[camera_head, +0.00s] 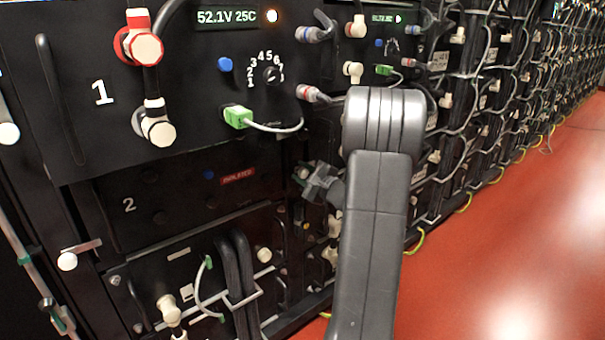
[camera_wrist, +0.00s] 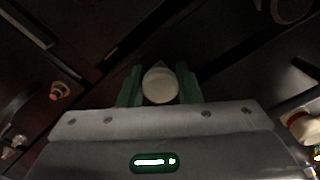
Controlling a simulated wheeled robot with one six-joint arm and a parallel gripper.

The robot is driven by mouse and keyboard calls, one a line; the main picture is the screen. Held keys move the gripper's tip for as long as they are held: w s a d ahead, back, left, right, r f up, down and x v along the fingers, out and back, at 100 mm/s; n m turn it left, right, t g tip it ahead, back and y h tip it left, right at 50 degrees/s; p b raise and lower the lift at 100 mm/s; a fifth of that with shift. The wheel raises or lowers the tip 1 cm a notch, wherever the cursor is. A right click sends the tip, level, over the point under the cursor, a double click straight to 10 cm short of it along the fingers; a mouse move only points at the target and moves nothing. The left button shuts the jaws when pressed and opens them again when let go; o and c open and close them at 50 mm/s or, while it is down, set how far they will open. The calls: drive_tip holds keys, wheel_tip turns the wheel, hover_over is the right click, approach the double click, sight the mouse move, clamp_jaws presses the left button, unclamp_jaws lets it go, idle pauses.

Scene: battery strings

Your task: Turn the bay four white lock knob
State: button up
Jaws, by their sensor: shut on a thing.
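A round white knob (camera_wrist: 160,88) stands between the two green fingers of my gripper (camera_wrist: 160,76) in the wrist view. The fingers are shut on its sides. The knob shows face-on, with a small pointed part above it. No bay number shows beside it, so I cannot read which bay it belongs to. In the head view my grey arm reaches up to the rack's front. It hides part of the rack, and the held knob cannot be made out there.
Bay two (camera_head: 170,200) is dark with a red label. A white lock knob (camera_head: 67,261) sits at the lower left. Racks with looping cables run back right. The red floor (camera_head: 510,230) is clear.

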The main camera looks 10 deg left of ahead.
drive_tip(key=shift+f, duration=0.1)
drive_tip(key=o, duration=1)
drive_tip(key=shift+c, duration=0.2)
drive_tip(key=p+v, duration=0.2)
drive_tip(key=v, duration=1.2)
drive_tip(key=shift+a, duration=0.1)
drive_tip(key=b+x, duration=0.2)
drive_tip(key=x, duration=1.1)
drive_tip(key=shift+w+a, duration=0.3)
